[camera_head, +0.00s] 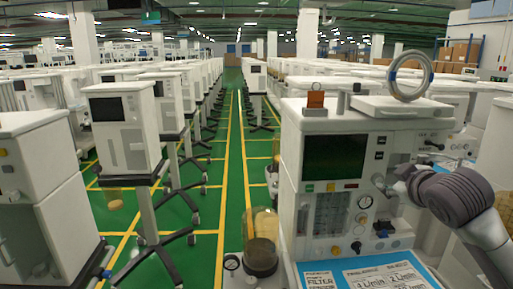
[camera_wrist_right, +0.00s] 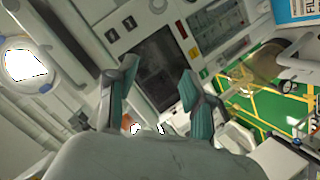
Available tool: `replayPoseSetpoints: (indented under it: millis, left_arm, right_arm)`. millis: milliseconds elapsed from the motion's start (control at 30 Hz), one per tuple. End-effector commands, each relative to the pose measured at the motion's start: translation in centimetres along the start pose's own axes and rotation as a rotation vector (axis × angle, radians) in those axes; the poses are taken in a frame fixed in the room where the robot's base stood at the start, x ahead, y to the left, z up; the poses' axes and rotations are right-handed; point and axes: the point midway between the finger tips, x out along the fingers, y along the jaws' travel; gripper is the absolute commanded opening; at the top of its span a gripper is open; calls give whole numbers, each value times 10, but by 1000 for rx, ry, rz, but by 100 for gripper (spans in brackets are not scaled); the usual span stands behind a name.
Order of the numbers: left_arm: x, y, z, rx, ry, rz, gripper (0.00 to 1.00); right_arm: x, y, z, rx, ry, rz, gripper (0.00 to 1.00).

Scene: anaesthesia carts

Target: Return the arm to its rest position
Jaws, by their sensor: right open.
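My right arm (camera_head: 464,204) comes in from the right edge of the head view. My right gripper is at the right side of the nearest anaesthesia cart, close to its front panel. In the wrist view the right gripper (camera_wrist_right: 158,92) shows two teal-padded fingers spread apart with nothing between them. The cart's dark screen (camera_wrist_right: 155,68) lies behind the fingers, and I cannot tell the exact gap. The same cart (camera_head: 375,122) stands upright in the head view, with its dark screen (camera_head: 335,157) and knobs facing me. My left gripper is not in view.
A clear canister (camera_head: 261,252) is at the cart's lower left. A blue-edged sheet (camera_head: 365,276) lies on the cart's front shelf. Rows of white carts (camera_head: 121,127) stand at left. A green aisle (camera_head: 233,160) runs clear between rows.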

Motion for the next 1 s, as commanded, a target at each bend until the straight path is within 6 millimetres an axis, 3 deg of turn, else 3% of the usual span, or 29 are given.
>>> replayPoseSetpoints:
  millis: [33, 233, 367, 500, 700, 1000]
  left_arm:
    - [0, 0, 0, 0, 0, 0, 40]
    - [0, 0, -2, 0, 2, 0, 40]
    - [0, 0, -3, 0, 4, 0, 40]
    - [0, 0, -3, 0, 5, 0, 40]
    - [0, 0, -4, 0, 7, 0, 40]
    - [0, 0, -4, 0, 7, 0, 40]
  right_arm:
    - [7, -41, 19, 13, -28, -58, 52]
    - [1, -174, 96, 101, -156, -232, 52]
    - [-27, -249, 147, 183, -261, -326, 52]
    - [-72, -314, 200, 283, -394, -402, 52]
    - [-131, -364, 250, 390, -559, -450, 52]
    - [-201, -399, 295, 494, -748, -471, 52]
